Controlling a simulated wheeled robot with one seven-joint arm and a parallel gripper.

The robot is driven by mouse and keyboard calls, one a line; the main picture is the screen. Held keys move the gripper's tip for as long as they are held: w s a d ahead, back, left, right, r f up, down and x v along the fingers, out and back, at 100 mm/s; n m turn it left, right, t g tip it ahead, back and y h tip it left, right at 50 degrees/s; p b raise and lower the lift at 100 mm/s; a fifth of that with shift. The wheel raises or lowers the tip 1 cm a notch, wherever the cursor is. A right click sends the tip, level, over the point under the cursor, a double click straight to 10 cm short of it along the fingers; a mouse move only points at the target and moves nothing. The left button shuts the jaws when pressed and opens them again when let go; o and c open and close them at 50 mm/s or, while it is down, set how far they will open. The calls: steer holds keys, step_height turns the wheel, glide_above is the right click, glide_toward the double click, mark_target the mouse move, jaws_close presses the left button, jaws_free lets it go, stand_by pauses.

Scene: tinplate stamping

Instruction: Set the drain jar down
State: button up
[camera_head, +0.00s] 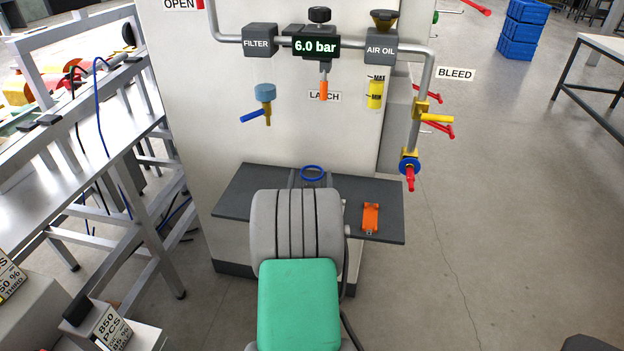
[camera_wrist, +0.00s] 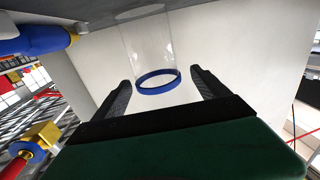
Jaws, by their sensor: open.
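The drain jar is a clear cylinder with a blue ring. In the head view its blue ring (camera_head: 312,172) shows just beyond my arm, over the dark shelf (camera_head: 240,196); the rest of it is hidden or too clear to see. In the wrist view the picture is inverted: the jar's clear wall (camera_wrist: 148,42) runs from the grey shelf surface at the top to its blue ring (camera_wrist: 158,79). My gripper (camera_wrist: 161,78) is open, with one dark finger on each side of the ring and gaps showing between. In the head view my arm largely hides the gripper.
An orange part (camera_head: 370,218) lies on the shelf right of my arm. Above stand the filter (camera_head: 259,38), the pressure display (camera_head: 315,46), the air oil unit (camera_head: 380,46) and a pipe with a blue-collared red valve (camera_head: 409,168). A metal bench (camera_head: 85,130) stands left.

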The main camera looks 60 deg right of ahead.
mark_target(312, 167)
steer(key=x, duration=0.5)
steer(key=shift+s+d+r, duration=0.1)
steer(key=shift+s+d, duration=0.05)
steer(key=shift+r, duration=0.15)
steer(key=c, duration=1.6)
